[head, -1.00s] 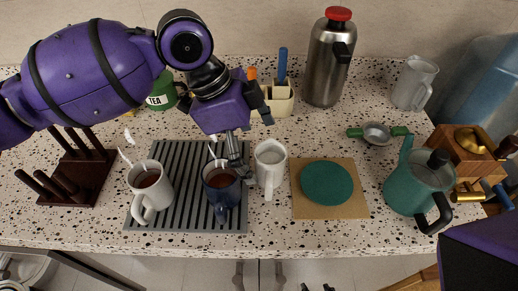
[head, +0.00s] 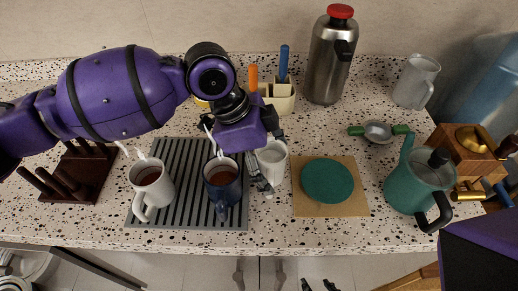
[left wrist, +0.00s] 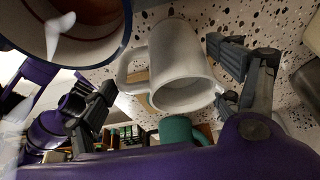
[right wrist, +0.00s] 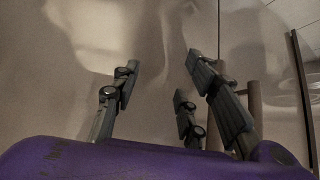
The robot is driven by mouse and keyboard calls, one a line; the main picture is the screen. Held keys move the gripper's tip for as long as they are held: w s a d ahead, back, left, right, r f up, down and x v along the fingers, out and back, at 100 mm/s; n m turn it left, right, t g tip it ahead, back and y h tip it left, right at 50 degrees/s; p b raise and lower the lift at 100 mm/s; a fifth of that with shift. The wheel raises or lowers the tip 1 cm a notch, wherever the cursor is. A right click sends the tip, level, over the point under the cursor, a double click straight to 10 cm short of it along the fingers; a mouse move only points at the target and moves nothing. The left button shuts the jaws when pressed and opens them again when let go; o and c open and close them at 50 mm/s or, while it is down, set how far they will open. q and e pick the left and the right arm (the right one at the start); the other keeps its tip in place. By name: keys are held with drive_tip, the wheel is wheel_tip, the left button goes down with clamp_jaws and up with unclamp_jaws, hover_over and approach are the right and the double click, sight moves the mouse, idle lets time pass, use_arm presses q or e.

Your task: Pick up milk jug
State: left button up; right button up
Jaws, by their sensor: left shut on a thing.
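The milk jug (head: 271,159) is the pale grey-white vessel just right of the striped mat, upright and apparently still on the counter. My left gripper (head: 270,157) is around it from above, shut on it, with fingers on both sides. In the left wrist view the jug (left wrist: 180,68) lies between the fingers of my left gripper (left wrist: 165,85), its handle to the left. My right gripper (right wrist: 168,85) shows only in the right wrist view, open and empty, with a blurred pale background.
A dark blue mug (head: 222,187) stands close left of the jug, on the striped mat (head: 185,217). A white mug (head: 150,183) stands farther left. A green disc (head: 327,181) on a tan board lies right of the jug. A teal pot (head: 412,186) stands beyond it.

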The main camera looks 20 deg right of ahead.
use_arm(q)
drive_tip(key=c, duration=0.5)
drive_tip(key=shift+r, duration=0.25)
drive_tip(key=shift+r, duration=1.45)
drive_tip(key=s+a+r+p, duration=0.1)
drive_tip(key=s+a+r, duration=0.2)
drive_tip(key=s+r, duration=0.6)
drive_tip(key=shift+s+a+r, duration=0.2)
drive_tip(key=shift+s+r, duration=0.1)
drive_tip(key=shift+s, duration=1.9)
drive_tip(key=shift+s, duration=0.1)
